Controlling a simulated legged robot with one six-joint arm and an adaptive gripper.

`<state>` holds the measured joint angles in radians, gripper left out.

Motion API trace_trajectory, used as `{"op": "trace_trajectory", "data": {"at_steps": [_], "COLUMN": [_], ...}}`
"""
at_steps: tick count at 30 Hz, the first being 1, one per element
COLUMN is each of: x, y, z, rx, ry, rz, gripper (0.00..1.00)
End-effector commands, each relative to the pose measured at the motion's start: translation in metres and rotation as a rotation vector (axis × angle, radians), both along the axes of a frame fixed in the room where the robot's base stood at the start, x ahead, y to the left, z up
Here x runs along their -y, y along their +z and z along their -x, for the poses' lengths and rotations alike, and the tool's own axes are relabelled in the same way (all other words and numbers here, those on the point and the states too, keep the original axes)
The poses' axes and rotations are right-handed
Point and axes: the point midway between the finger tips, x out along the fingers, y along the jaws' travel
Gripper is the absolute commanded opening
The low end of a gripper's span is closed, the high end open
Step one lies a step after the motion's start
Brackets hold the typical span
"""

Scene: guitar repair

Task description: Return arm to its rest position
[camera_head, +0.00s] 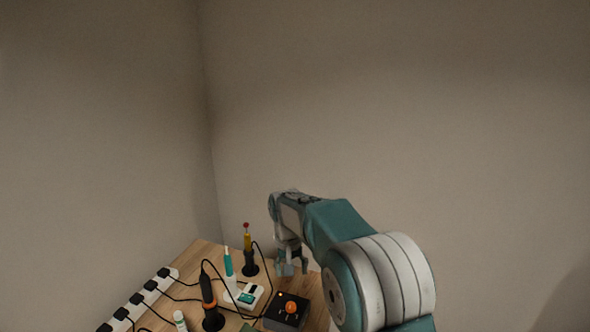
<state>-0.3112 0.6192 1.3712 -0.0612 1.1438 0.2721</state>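My arm reaches in from the lower right, bends at a teal and white joint, and points away over the wooden table (198,256). My gripper (292,268) hangs down from the arm's far end, above the table's right part. Its fingertips look apart, with nothing seen between them. The gripper is small in view, so its exact height above the table is hard to tell.
A black box with an orange knob (290,307) is just below my gripper in the picture. Left are a yellow-handled tool (248,243), teal-tipped tool (228,262), orange-black tool (207,290), white device (249,297), cables and power strip (137,299). Bare walls stand behind.

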Motion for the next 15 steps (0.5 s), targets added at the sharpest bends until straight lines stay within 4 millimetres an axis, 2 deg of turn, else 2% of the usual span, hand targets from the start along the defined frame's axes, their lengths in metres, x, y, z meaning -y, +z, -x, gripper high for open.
{"op": "trace_trajectory", "data": {"at_steps": [1,6,15], "x": [0.011,0.042,0.092], "y": [0.019,0.067,0.126], "z": [0.008,0.041,0.115], "rx": [0.022,0.079,0.184], "ry": [-0.006,-0.013,-0.024], "rz": [-0.009,-0.032,-0.060], "gripper": [0.76,0.76,0.76]}}
